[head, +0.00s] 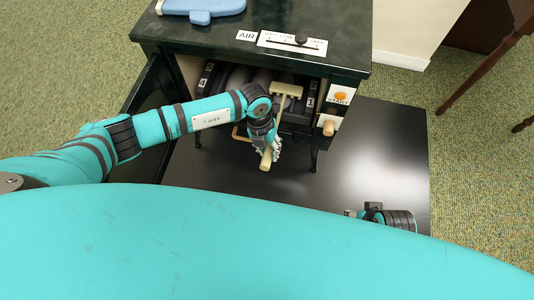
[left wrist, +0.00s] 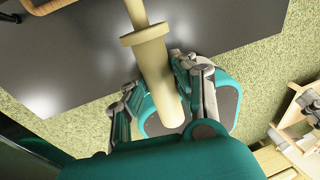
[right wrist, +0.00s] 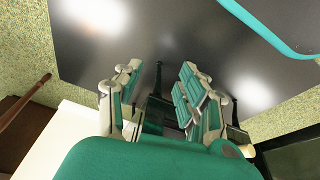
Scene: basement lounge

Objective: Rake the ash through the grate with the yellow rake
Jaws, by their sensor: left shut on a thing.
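The pale yellow rake (head: 266,158) has a cylindrical grip with a collar, which shows in the left wrist view (left wrist: 160,75). My left gripper (head: 273,145) is shut around this grip, just in front of the open stove. The rake's crosswise head (head: 287,89) is inside the firebox mouth; its lower edge and contact with the grate (head: 295,112) are unclear. Ash is not clearly visible. My right gripper (right wrist: 158,85) is open and empty, low at the right over the dark floor plate, and only its edge (head: 350,213) shows in the head view.
The dark green stove (head: 200,42) has its door (head: 139,115) swung open at left. An air slider (head: 301,38), orange start button (head: 341,97) and wooden knob (head: 328,128) are on it. A blue item (head: 202,8) lies on top. The black floor plate (head: 390,150) is clear at right.

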